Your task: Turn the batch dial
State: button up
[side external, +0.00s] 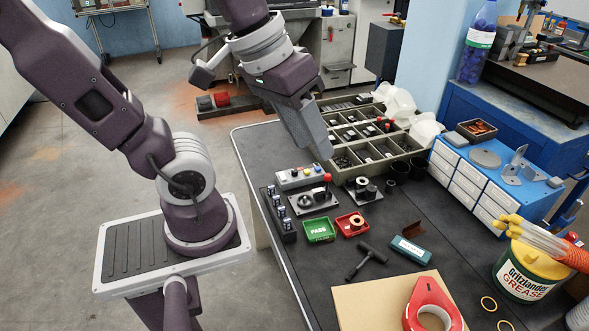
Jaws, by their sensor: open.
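My gripper (322,156) points down above the back of the dark bench, between the control box and the compartment tray. Its fingers overlap in this view, so the gap between them is hidden, and nothing shows held. A grey control box (299,178) with small coloured buttons stands just below and left of the fingertips. In front of it is a plate (322,204) with a round black knob (305,201) and an upright red-topped lever (327,180). I cannot tell for certain which part is the batch dial. The fingertips look apart from all of these.
A divided parts tray (345,170) stands behind the gripper. A green PASS tray (319,229), a red tray (342,226) and a black tool (365,260) lie in front. A row of small posts (279,212) stands at left.

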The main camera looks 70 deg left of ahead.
jog(key=w+a+f+n+g+h, duration=0.1)
jog(key=w+a+f+n, duration=0.15)
jog(key=w+n, duration=0.25)
jog(key=w+a+f+n, duration=0.1)
jog(key=w+a+n, duration=0.2)
jog(key=w+n, duration=0.15)
jog(key=n+g+y, duration=0.2)
jog(key=n+g, duration=0.2)
jog(key=n, duration=1.4)
send_over(294, 170)
jog(key=f, duration=2.3)
jog(key=shift+w+d, duration=0.1)
jog(key=shift+d, duration=0.15)
notch_tip(294, 170, down, 7)
jog(key=shift+a+r, duration=0.15)
jog(key=shift+f, duration=0.25)
jog(key=shift+c, duration=0.4)
grip_shut()
